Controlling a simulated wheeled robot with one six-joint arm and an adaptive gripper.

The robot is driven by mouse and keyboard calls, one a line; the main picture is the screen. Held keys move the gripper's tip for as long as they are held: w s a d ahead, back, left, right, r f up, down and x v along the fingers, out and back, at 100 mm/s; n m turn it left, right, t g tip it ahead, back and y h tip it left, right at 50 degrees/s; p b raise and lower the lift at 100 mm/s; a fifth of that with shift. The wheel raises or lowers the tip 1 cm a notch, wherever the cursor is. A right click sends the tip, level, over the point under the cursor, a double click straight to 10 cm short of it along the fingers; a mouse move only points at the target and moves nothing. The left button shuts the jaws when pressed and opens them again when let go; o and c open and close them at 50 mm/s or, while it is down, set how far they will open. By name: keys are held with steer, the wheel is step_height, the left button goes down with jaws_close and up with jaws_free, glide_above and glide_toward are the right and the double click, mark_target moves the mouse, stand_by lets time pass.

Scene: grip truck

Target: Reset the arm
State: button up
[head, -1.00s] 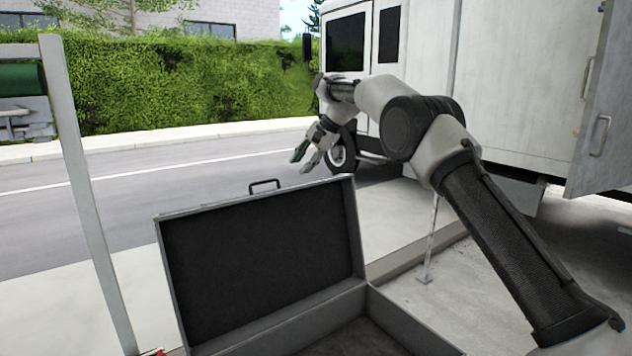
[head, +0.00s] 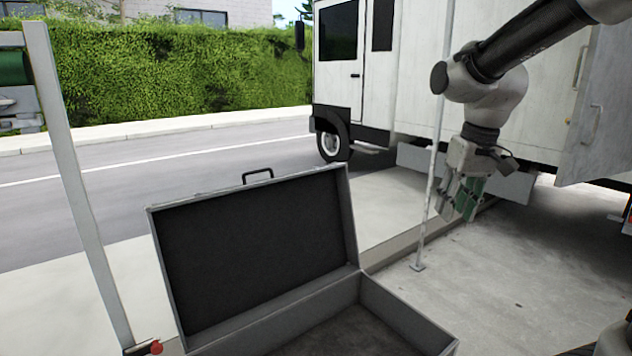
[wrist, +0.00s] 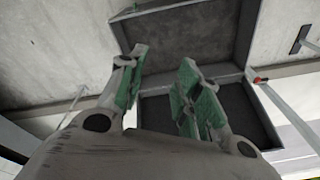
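My arm reaches in from the upper right in the head view, with its wrist bent down. My gripper (head: 458,212) hangs in front of the white truck (head: 372,70), to the right of the open case. In the wrist view my gripper (wrist: 160,85) shows its green-padded fingers spread apart with nothing between them. The open case (head: 358,212) has its dark lid raised and a handle on top. The case's visible interior looks empty. In the wrist view the case (wrist: 185,68) lies beyond the fingers.
A thin pole (head: 430,200) stands just left of my gripper. A grey metal frame (head: 75,170) with a small red knob (head: 156,347) at its foot stands at the left. A hedge (head: 200,75) lines the road. The pavement (head: 500,260) below my gripper is clear.

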steer(key=s+d+t, duration=0.1)
steer(key=s+d, duration=0.3)
steer(key=s, duration=0.4)
steer(key=s+d+r+m+t, duration=0.1)
steer(key=s+d, duration=0.3)
steer(key=s, duration=0.5)
steer(key=shift+r+m+t+h, duration=0.15)
steer(key=shift+m+t+h, duration=0.15)
steer(key=shift+t+h, duration=0.15)
